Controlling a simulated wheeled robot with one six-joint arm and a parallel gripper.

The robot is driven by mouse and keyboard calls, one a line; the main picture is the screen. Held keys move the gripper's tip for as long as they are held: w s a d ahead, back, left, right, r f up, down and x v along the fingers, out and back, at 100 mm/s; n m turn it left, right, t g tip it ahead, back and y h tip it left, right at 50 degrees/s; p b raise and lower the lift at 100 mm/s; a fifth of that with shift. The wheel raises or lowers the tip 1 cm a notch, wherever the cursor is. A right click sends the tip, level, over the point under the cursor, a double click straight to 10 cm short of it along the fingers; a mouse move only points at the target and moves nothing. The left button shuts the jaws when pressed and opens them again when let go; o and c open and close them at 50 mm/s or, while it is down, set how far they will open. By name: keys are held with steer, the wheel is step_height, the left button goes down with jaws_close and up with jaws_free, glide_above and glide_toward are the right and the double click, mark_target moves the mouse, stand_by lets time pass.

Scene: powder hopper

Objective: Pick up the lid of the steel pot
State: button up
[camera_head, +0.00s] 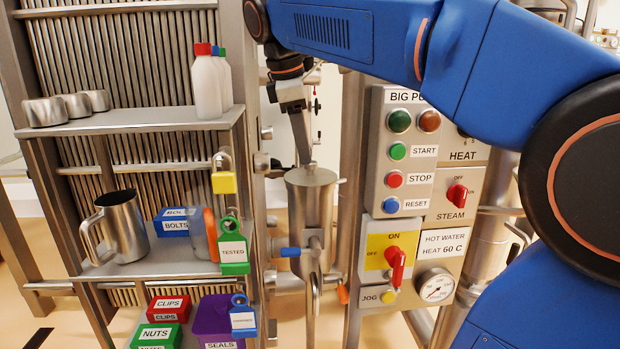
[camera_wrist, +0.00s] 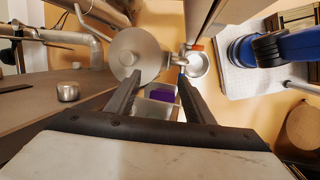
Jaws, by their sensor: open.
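The steel pot (camera_head: 309,212) is a grey upright vessel between the shelf rack and the control panel. Its round lid (camera_head: 322,177) lies on top, with a small knob in the middle. In the wrist view the lid (camera_wrist: 143,42) is a grey disc seen from above, its knob left of centre. My gripper (camera_head: 304,160) points down just above the lid, close to the knob. In the wrist view the open jaws (camera_wrist: 160,76) have nothing between the tips; the left finger overlaps the lid's lower edge and the knob sits left of the gap. Contact with the lid cannot be told.
A control panel (camera_head: 408,150) with buttons and red switches stands close right of the pot. The shelf (camera_head: 150,122) at left holds small steel cups (camera_head: 75,105), bottles (camera_head: 207,85), a steel jug (camera_head: 122,228) and labelled bins.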

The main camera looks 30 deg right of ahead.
steer(key=w+r+n+g+h, duration=0.1)
steer(key=w+r+n+g, duration=0.1)
steer(key=w+r+n, duration=0.5)
steer(key=m, duration=0.2)
glide_above(311, 172)
steer(key=w+a, duration=0.2)
step_height(311, 172, down, 9)
steer(key=shift+d+r, duration=0.1)
steer(key=shift+x, duration=2.65)
steer(key=shift+s, duration=0.1)
jaws_close()
